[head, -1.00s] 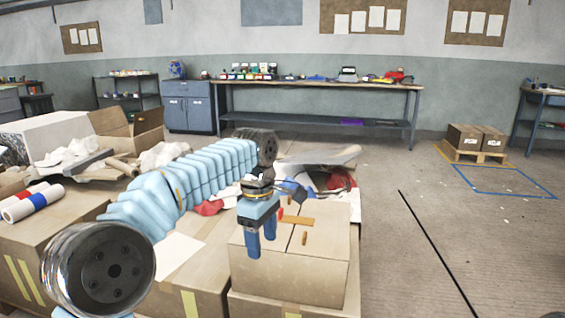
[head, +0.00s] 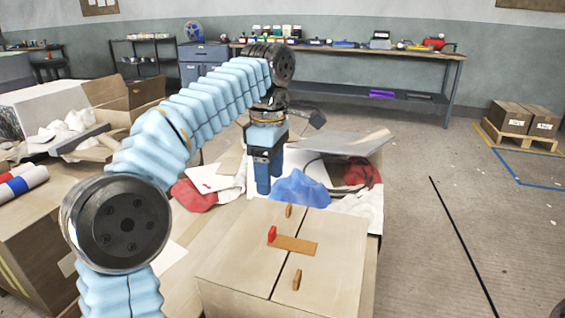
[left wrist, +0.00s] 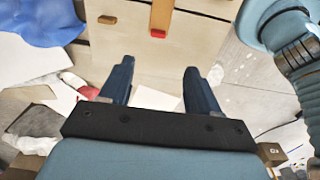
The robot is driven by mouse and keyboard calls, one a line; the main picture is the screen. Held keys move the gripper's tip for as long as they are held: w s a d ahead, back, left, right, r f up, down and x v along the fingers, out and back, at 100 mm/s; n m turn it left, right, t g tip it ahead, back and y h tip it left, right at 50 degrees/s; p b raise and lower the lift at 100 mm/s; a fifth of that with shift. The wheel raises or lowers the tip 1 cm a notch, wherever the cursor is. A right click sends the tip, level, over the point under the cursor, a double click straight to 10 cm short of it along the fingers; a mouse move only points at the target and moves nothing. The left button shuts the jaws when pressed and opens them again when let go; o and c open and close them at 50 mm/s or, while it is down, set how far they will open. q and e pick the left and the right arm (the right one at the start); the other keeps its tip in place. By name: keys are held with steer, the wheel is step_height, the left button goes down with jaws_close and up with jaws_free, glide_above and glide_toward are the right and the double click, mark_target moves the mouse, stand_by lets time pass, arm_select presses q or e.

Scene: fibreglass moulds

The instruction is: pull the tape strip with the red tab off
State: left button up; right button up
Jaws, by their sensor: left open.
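An orange-brown tape strip (head: 297,245) lies across the seam on top of a closed cardboard box (head: 335,236). Its red tab (head: 272,234) stands up at the strip's left end. In the left wrist view the strip (left wrist: 162,12) is partly cut off by the top edge, with the red tab (left wrist: 158,34) at its near end. My left gripper (head: 269,190) is open and empty, pointing down behind the box in the head view. In the left wrist view its two fingers (left wrist: 158,82) are apart, with the tab beyond them. The right gripper is not in view.
Two small brown tabs (head: 289,211) (head: 297,280) stand on the box top. Blue cloth (head: 300,188), red and white cloths and a grey panel (head: 340,143) lie behind the box. A red-and-blue-banded roll (head: 22,182) lies at left. Floor at right is mostly clear.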

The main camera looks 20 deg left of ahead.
mark_target(272, 229)
arm_select(q)
step_height(272, 229, down, 14)
steer(key=b, duration=0.3)
steer(key=shift+w+r+b, duration=0.1)
steer(key=shift+w+b, duration=0.05)
steer(key=shift+b, duration=0.2)
steer(key=c, duration=1.1)
